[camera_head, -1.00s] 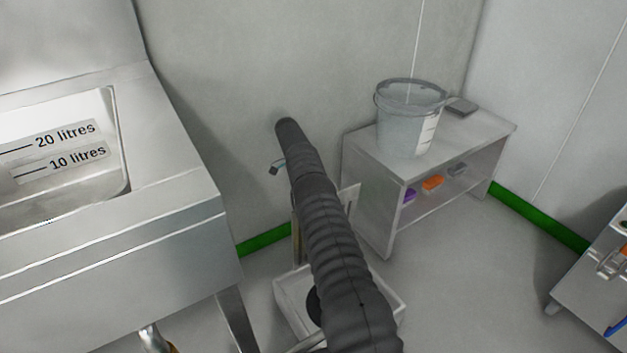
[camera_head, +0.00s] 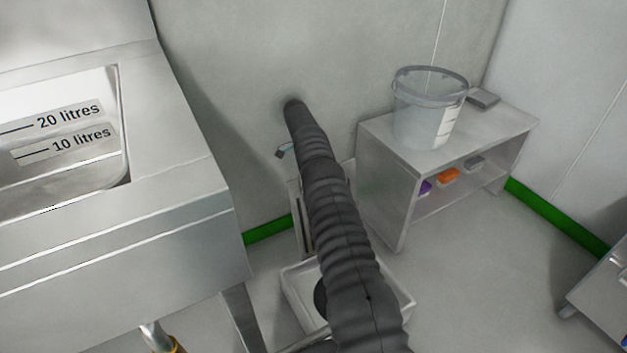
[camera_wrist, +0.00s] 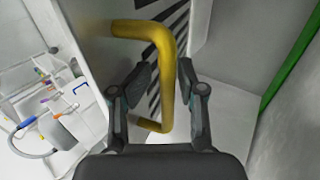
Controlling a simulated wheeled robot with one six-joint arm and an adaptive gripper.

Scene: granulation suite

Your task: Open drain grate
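A yellow handle (camera_wrist: 168,60) runs between the two fingers of my gripper (camera_wrist: 166,78) in the wrist view. In the head view the grate (camera_head: 303,220) stands steeply raised behind a pale square drain basin (camera_head: 402,303) on the floor. My dark ribbed arm covers much of both. A dark round opening (camera_head: 321,297) shows partly in the basin. My gripper is mostly hidden behind the arm in the head view.
A steel sink unit (camera_head: 120,240) stands close on the left. A low shelf unit (camera_head: 385,190) with a clear bucket (camera_head: 425,120) stands right of the grate. The wall is close behind. A cart (camera_head: 598,300) is at the far right; floor between is clear.

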